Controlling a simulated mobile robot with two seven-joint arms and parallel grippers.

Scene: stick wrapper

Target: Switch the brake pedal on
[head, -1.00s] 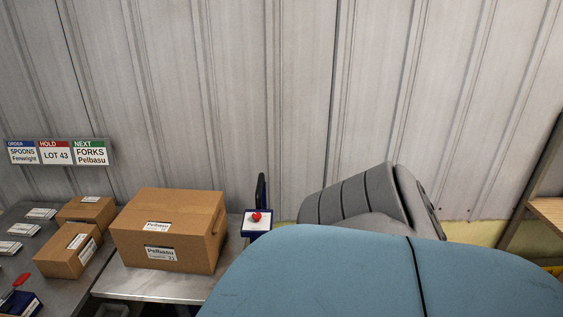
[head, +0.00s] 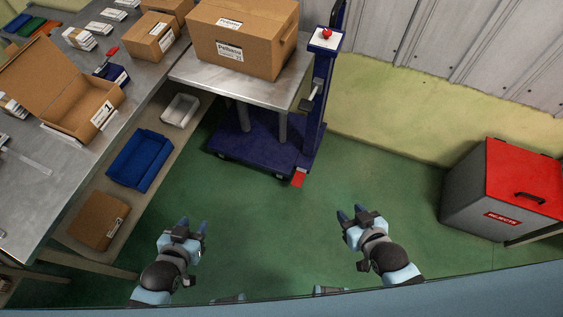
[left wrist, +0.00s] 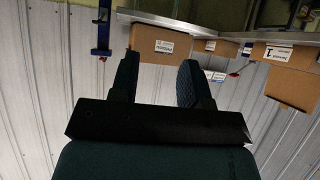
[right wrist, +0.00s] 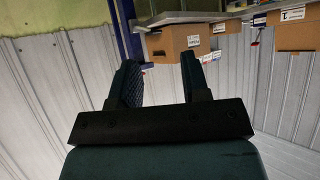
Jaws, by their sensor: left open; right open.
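The red brake pedal (head: 298,179) sticks out low at the front right corner of the blue wheeled lift cart (head: 240,148), close to the green floor. Its exact tilt is too small to tell. A red knob (head: 326,33) sits on a box on top of the cart's blue column (head: 318,100). My left gripper (head: 194,225) is open and empty, to the left of and nearer than the pedal. My right gripper (head: 350,212) is open and empty, to the right of and nearer than the pedal. Neither touches anything. The pedal cannot be made out in the wrist views.
A large carton (head: 245,40) stands on the cart's steel top (head: 240,86). A steel bench (head: 42,180) with boxes is on the left, with a blue bin (head: 140,160) on its lower shelf. A red-lidded rejects bin (head: 520,185) stands right. The floor (head: 290,240) between is clear.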

